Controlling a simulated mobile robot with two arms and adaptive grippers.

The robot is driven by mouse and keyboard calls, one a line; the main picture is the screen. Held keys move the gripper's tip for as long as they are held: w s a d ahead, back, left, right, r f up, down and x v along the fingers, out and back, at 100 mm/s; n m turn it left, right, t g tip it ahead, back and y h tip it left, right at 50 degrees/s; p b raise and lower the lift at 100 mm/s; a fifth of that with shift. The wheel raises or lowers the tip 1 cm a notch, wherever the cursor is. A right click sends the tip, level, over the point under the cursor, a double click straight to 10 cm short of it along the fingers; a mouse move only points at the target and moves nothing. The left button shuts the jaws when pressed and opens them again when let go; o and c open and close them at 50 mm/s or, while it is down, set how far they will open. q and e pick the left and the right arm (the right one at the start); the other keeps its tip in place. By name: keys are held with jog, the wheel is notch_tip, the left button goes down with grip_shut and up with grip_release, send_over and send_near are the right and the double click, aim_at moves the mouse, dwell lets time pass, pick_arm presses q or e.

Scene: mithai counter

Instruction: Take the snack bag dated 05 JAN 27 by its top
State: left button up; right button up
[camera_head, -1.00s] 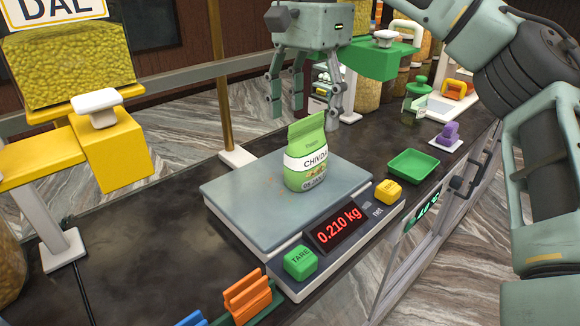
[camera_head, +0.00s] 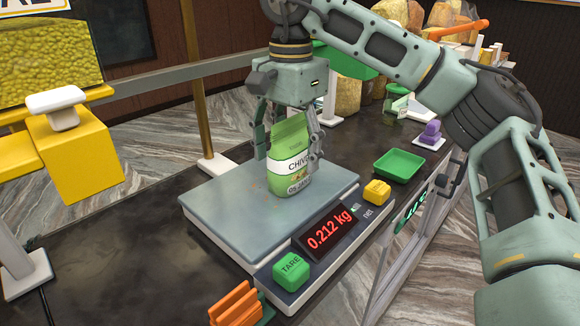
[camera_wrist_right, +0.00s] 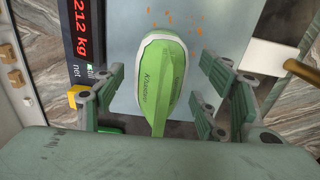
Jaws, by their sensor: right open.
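The green and white snack bag (camera_head: 289,165) stands upright on the weighing scale's plate (camera_head: 225,215). Its front shows part of the word CHIVDA and a date that begins 05 JAN; the year is not readable. My right gripper (camera_head: 288,150) is above the bag, pointing down, with its open fingers on either side of it. In the wrist view the bag (camera_wrist_right: 163,75) lies between the open fingers of my right gripper (camera_wrist_right: 165,88), with a gap visible on both sides. The scale display (camera_head: 331,230) reads 0.212 kg. My left gripper is out of view.
A green TARE button (camera_head: 291,270) and a yellow button (camera_head: 377,191) are on the scale's front. A green tray (camera_head: 398,165) is to the right. A yellow dispenser (camera_head: 80,155) stands at the left, and an orange rack (camera_head: 238,303) in front.

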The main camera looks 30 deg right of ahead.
jog(key=shift+s, duration=0.1)
jog(key=shift+f, duration=0.2)
dwell(0.4)
jog(key=shift+c, duration=0.5)
jog(key=c, duration=1.3)
